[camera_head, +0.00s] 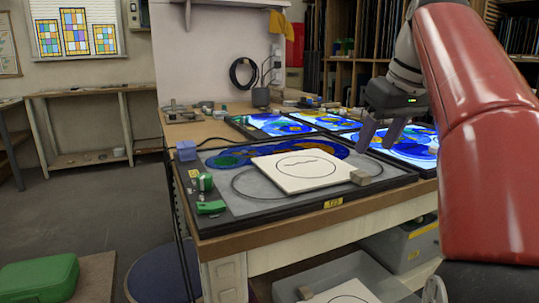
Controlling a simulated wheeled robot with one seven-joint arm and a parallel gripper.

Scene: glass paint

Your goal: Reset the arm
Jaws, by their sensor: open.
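My gripper (375,145) hangs at the upper right of the worktable, fingers pointing down. It is open and nothing shows between the fingers. My red arm fills the right side of the view and hides part of the table and shelves behind it. Below and left of my gripper, a white square panel (290,184) with a drawn circle lies on a dark grey board (245,207). A small wooden block (360,178) sits at the panel's right corner, apart from my gripper.
Lit blue glass panels (270,125) lie at the back of the table, some close under my gripper. Small green items (210,206) and a purple block (186,151) stand on the left. A grey bin (290,284) is below the table edge. The floor at left is partly clear.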

